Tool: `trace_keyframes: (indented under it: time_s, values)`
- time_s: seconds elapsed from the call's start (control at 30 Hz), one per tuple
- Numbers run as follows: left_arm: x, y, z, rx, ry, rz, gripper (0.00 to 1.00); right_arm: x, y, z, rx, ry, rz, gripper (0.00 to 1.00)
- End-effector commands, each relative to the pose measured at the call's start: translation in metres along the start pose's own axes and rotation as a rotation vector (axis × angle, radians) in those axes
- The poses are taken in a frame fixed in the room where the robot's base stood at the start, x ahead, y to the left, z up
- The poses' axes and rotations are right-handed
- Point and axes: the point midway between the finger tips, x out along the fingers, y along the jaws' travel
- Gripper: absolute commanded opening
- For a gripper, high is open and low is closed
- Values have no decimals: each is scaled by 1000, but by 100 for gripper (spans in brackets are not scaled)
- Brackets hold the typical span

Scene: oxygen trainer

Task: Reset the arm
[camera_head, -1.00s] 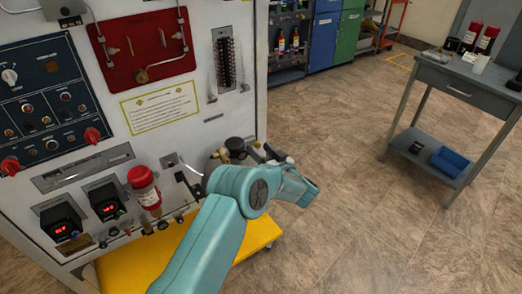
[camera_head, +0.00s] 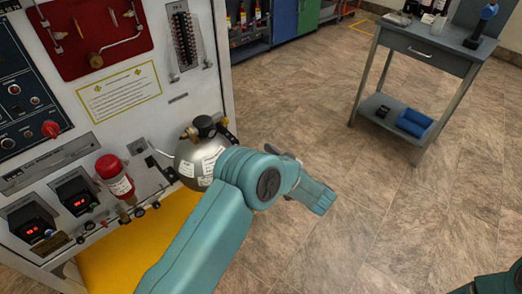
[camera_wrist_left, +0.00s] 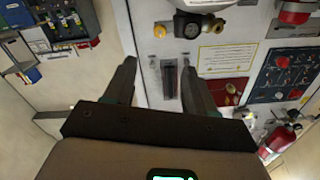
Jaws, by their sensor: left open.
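My left arm (camera_head: 205,235) is teal and reaches up from the bottom of the head view, in front of the trainer panel's lower right corner. It bends at a round joint, and a forearm link points right and down over the floor. The left gripper's jaws are not clear in the head view. In the left wrist view my left gripper (camera_wrist_left: 158,68) is open, with two dark fingers apart and nothing between them. The white trainer panel (camera_wrist_left: 215,32) lies beyond the fingers. A teal part of my right arm shows at the head view's lower right corner; its gripper is out of view.
A silver sphere (camera_head: 190,165) with a black valve knob stands close behind my left arm. A red-capped bottle (camera_head: 122,187) is on the panel's left part, above a yellow platform (camera_head: 125,245). A grey table (camera_head: 425,55) stands at the right. The floor between is clear.

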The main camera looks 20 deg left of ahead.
Motion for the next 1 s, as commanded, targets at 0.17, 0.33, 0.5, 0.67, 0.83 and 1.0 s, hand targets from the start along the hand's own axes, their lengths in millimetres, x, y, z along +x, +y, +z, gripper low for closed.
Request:
trace_keyframes:
  time_s: [0.17, 0.33, 0.5, 0.67, 0.83, 1.0]
  values:
    - [0, 0, 0, 0, 0, 0, 55, 0, 0, 0, 0, 0, 0, 43]
    - [3, -2, -1, 2, -3, -6, 55, -2, -1, 0, 0, 0, 0, 43]
    - [40, -33, -16, 20, -32, -79, 55, -28, -10, 1, 0, 0, 0, 43]
    - [76, -60, 1, 148, -67, 125, 55, -62, -22, 1, 0, 1, 0, 43]
    - [27, -57, 74, 176, -347, 649, 55, -86, -31, 2, 0, 0, 0, 43]
    - [-89, -93, 142, 224, -779, 1057, 55, -93, -33, 2, 0, 0, 0, 43]
